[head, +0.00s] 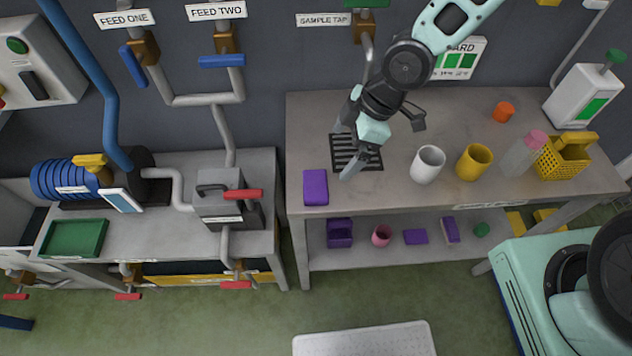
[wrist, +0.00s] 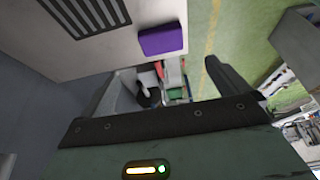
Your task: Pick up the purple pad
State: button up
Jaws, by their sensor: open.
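A purple pad (head: 315,187) lies flat near the front left corner of the bench top. In the wrist view the purple pad (wrist: 163,40) lies at the bench edge, ahead of my fingers and roughly between their lines. My gripper (head: 343,152) is open and empty, over the dark grate and to the right of the pad, apart from it. Its two fingers also show in the wrist view (wrist: 170,85). A flat purple piece (head: 415,237) also lies on the lower shelf.
The dark grate (head: 365,153) lies behind the pad. A white mug (head: 428,164), a yellow mug (head: 474,161) and a yellow basket (head: 565,160) stand to the right. A purple bin (head: 340,232) and a pink cup (head: 382,235) stand on the lower shelf.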

send_over(316, 184)
jog(key=d, duration=0.3)
notch_tip(316, 184, down, 8)
jog(key=shift+a+r+p, duration=0.15)
jog(key=shift+r+p, duration=0.05)
jog(key=shift+p, duration=0.15)
jog(key=p+x, duration=0.2)
jog(key=x, duration=0.2)
jog(key=shift+s+a, duration=0.1)
jog(key=shift+a, duration=0.05)
jog(key=shift+a+f, duration=0.2)
jog(key=shift+f, duration=0.35)
jog(key=shift+c, duration=0.3)
jog(key=c, duration=0.8)
